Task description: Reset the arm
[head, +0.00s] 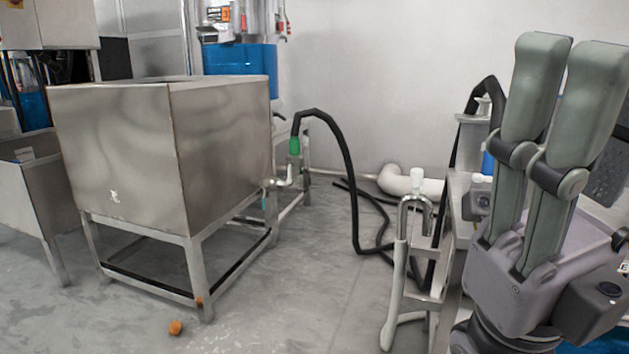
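My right gripper (568,85) stands large at the right side of the head view, fingers pointing up. Its two grey-green fingers appear side by side with a narrow gap in this view, and nothing shows held between them. The angle does not show how far apart they are. Its grey body (530,292) sits below the fingers, near the lower right corner. My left gripper is not in view.
A large steel bin (120,155) on a metal frame stands at left. A black hose (350,190) with a green fitting (294,146) runs along the floor. A metal stand (455,230) is partly hidden behind my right gripper. An orange object (175,327) lies on otherwise mostly clear floor.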

